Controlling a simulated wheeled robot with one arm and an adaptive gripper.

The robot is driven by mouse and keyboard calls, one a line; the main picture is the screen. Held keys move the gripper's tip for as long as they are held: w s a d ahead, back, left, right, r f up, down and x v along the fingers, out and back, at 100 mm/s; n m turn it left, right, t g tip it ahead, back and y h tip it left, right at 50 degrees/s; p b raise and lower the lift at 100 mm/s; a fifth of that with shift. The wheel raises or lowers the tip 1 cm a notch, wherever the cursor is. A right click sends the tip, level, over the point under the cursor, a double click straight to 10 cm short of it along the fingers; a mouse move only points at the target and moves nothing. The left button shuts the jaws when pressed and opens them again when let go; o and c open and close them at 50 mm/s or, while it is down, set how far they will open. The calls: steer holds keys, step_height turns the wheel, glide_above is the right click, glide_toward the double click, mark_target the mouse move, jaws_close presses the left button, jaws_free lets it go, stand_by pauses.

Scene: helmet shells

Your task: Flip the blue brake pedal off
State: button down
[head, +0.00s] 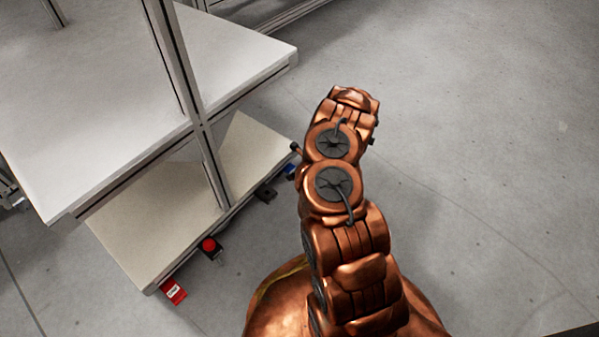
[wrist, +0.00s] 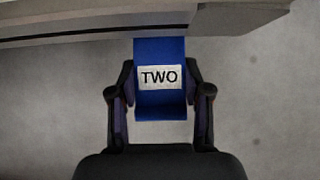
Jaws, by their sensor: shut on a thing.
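The blue brake pedal (wrist: 160,48) with a white label reading TWO juts out from under the shelf edge in the wrist view. My gripper (wrist: 160,88) has its two fingers on the left and right sides of the pedal's outer end and is shut on it. In the head view only a small blue bit of the pedal (head: 290,172) shows beside my arm. My arm hides most of the gripper there. I cannot tell the pedal's tilt.
A red pedal (head: 173,291), a red button on a black box (head: 209,245) and a dark pedal (head: 265,193) line the lower shelf's edge (head: 165,272). A table (head: 110,110) with a metal post stands above. The grey floor (head: 490,140) to the right is clear.

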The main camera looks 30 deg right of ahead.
stand_by(0.3)
steer(key=shift+c, duration=2.4)
jaws_free()
steer(key=shift+s+r, duration=0.1)
steer(key=v, duration=1.1)
steer(key=shift+s+r, duration=0.2)
steer(key=shift+r, duration=0.1)
